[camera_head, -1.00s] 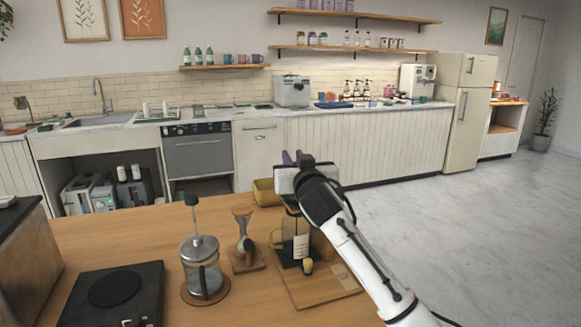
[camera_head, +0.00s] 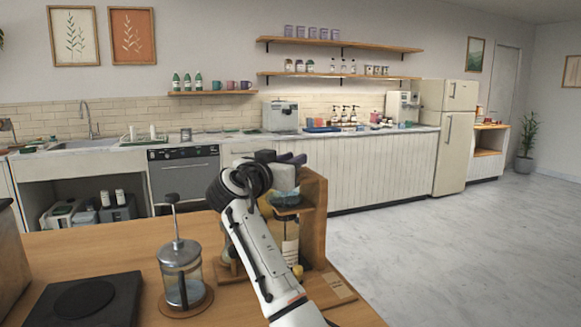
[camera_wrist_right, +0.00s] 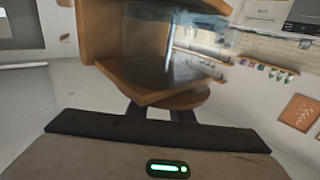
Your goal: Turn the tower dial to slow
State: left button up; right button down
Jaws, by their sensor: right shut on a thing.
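The wooden tower (camera_head: 314,220) stands on the table, with a tall wooden back and glassware on its front side. My right gripper (camera_head: 292,160) is at the upper part of the tower, and my arm hides some of its left side. In the right wrist view, the tower (camera_wrist_right: 150,82) looks tilted, with wooden edges and blurred glass close to the dark fingers (camera_wrist_right: 163,112). The right gripper is shut on a part of the tower. I cannot make out the dial or its setting. My left gripper is not in view.
A French press (camera_head: 181,270) stands on a round wooden coaster left of my right arm. A black scale-like device (camera_head: 85,303) lies further left on the wooden table (camera_head: 75,248). A bottle with a pale label (camera_head: 290,245) stands by the tower. Open floor (camera_head: 430,240) lies to the right.

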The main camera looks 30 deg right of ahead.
dwell(0.5)
jog(key=c, duration=1.6)
grip_release()
jog(key=shift+o, duration=0.2)
jog(key=shift+s+a, duration=0.1)
jog(key=shift+a, duration=0.05)
jog(key=b+v, duration=0.1)
jog(key=v, duration=0.9)
